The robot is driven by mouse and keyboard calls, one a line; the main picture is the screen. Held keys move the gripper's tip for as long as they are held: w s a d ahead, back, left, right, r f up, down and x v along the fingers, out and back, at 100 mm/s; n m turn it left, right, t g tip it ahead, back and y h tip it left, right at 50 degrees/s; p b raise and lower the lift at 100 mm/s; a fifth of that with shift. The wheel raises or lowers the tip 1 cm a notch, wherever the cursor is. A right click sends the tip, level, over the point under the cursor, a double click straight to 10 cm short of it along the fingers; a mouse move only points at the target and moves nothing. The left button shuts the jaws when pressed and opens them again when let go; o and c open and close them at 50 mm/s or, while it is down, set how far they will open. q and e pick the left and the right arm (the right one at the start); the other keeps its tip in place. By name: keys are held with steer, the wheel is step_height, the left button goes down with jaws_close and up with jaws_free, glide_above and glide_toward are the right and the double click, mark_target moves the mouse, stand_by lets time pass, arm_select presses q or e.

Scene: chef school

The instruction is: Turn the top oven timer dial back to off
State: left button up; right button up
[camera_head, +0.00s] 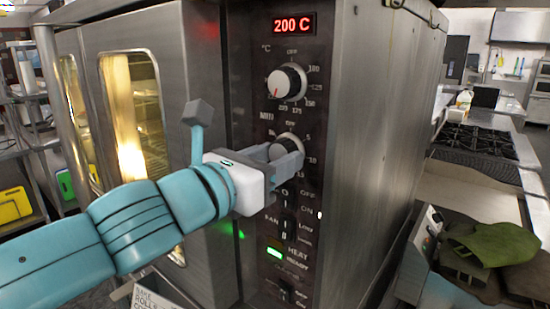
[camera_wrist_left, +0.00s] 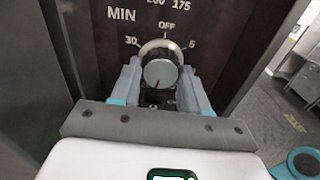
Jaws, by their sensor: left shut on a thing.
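The timer dial (camera_head: 285,143) is a silver knob marked MIN on the dark oven control panel (camera_head: 246,60), below the temperature dial. In the left wrist view the timer dial (camera_wrist_left: 161,70) fills the middle, with OFF printed above it. Its red pointer line points down and slightly left, away from OFF. My left gripper (camera_head: 286,158) is at the dial, with one finger on each side of it and shut on it; the fingers (camera_wrist_left: 161,78) also show in the left wrist view. The fingers hide part of the dial in the head view. My right gripper is not in view.
The temperature dial (camera_head: 287,82) sits just above, under a red display (camera_head: 294,23) reading 200 C. Switches (camera_head: 286,232) and a green HEAT light (camera_head: 275,253) are below. The oven door (camera_head: 190,170) is left. A stove (camera_head: 475,141) and green cloth-like item (camera_head: 500,245) are right.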

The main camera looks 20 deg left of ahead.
arm_select(q)
steer(key=shift+c, duration=0.7)
steer(key=shift+n, duration=0.3)
